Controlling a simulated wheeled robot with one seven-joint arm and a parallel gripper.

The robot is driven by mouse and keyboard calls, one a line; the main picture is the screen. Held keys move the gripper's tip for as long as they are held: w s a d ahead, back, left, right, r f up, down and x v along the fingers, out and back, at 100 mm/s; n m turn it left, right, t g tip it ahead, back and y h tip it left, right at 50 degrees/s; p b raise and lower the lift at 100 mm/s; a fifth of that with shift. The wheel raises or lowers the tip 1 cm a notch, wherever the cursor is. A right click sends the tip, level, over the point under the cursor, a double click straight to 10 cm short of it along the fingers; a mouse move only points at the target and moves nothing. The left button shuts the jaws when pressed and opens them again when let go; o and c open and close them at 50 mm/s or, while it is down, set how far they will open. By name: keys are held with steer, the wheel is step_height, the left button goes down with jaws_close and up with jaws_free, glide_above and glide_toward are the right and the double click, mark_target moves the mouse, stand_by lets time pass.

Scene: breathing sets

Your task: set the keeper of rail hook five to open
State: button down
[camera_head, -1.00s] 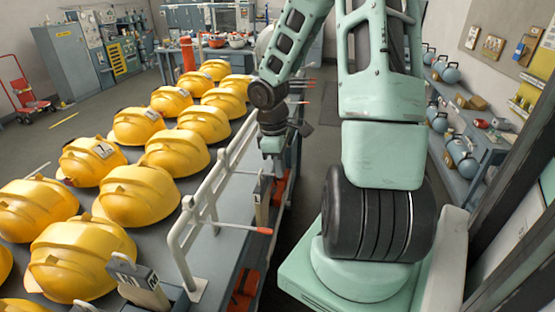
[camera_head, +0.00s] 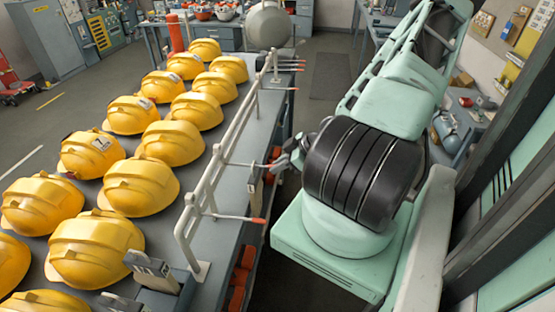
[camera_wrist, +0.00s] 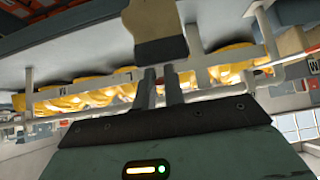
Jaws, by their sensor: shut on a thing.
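A white rail (camera_head: 222,165) runs along the right edge of the helmet table, with several red-tipped rods sticking out to the right. A tan-grey lever piece (camera_head: 254,187), seemingly a hook's keeper, stands by the rail; its number is not readable. My gripper (camera_head: 282,163) is just right of the rail, partly hidden behind my arm. In the wrist view, its two dark fingers (camera_wrist: 160,76) are close together at the dark end of a tan lever piece (camera_wrist: 155,22). They appear shut on it; the contact is hard to see.
Yellow helmets (camera_head: 140,188) fill the table left of the rail. A grey lever block (camera_head: 150,272) stands at the near edge. Red-orange items (camera_head: 241,285) sit below the tabletop. A dark aisle floor (camera_head: 322,100) lies right of the table.

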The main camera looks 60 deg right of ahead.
steer(key=shift+f+t+y, duration=0.35)
steer(key=shift+t+y, duration=0.05)
steer(key=shift+t, duration=0.6)
steer(key=shift+s, duration=0.1)
steer(key=c, duration=1.5)
jaws_free()
steer(key=shift+d, duration=0.1)
steer(key=b+v, duration=0.3)
steer(key=v, duration=1.4)
steer(key=shift+s+d+f+b, duration=0.15)
steer(key=shift+s+b, duration=0.05)
steer(key=shift+b, duration=0.15)
